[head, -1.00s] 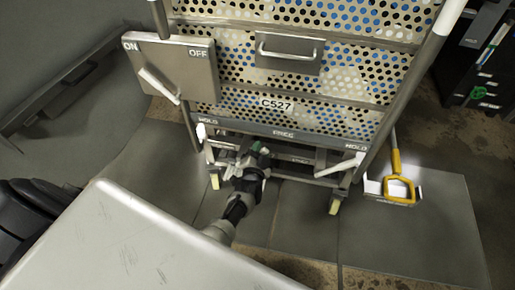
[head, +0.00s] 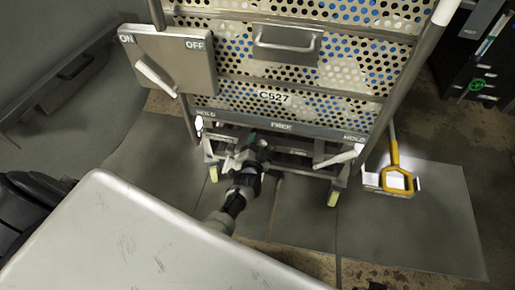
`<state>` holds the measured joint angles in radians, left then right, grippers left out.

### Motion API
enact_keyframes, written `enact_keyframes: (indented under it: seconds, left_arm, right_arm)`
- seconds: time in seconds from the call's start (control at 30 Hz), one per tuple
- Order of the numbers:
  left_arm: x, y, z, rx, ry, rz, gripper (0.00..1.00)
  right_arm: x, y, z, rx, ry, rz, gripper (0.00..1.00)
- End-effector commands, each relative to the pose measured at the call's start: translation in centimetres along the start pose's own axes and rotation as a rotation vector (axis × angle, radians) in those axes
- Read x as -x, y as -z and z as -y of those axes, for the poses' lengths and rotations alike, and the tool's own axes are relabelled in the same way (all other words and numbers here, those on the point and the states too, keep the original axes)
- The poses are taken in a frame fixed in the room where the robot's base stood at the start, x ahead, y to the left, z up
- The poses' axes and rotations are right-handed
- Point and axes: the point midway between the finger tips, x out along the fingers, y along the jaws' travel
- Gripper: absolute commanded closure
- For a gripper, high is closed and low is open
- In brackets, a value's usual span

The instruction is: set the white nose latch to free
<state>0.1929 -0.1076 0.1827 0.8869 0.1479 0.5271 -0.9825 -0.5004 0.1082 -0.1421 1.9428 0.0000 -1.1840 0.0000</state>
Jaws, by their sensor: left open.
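The steel bar (head: 290,129) low on the perforated cart is marked HOLD at both ends and FREE in the middle. A white-gripped lever (head: 339,157) sits under the right HOLD mark, tilted up to the right. A small white piece (head: 199,124) shows by the left HOLD mark; I cannot tell which of the two is the nose latch. My left gripper (head: 248,147) is open in front of the bar, left of FREE. It appears apart from both white parts, and its fingertips are partly hidden. My right gripper is not in view.
An ON/OFF panel (head: 190,58) with a white lever hangs at the cart's upper left. A yellow-handled tool (head: 396,178) stands on the floor to the right. A pale metal surface (head: 130,250) fills the lower left foreground. The floor right of the cart is mostly clear.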

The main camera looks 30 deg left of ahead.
Motion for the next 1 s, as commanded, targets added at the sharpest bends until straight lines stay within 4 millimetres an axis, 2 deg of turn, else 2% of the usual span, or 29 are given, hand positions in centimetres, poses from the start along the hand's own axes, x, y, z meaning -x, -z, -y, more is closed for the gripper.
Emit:
enact_keyframes:
  seconds: [0.03, 0.17, 0.4, 0.6, 0.73, 1.0]
  left_arm:
    - [0.4, 0.0, 0.0, 0.000, -0.002, 0.002, 0.49]
    - [2.1, 0.1, 0.0, 0.000, -0.003, 0.003, 0.49]
    - [6.8, 0.1, 0.0, 0.001, -0.004, 0.003, 0.49]
    - [9.8, 0.1, -0.1, -0.001, -0.004, 0.001, 0.49]
    - [10.5, 0.1, -0.1, -0.001, -0.003, 0.000, 0.49]
    - [10.7, 0.0, -0.1, -0.001, -0.002, 0.000, 0.49]
  right_arm:
    - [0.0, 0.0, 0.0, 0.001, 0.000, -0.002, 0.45]
    - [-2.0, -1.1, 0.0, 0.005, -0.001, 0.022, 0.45]
    - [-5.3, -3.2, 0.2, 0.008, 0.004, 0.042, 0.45]
    - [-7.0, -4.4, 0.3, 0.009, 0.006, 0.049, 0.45]
    - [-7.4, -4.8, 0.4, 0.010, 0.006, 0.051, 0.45]
    - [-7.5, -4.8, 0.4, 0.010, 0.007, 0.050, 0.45]
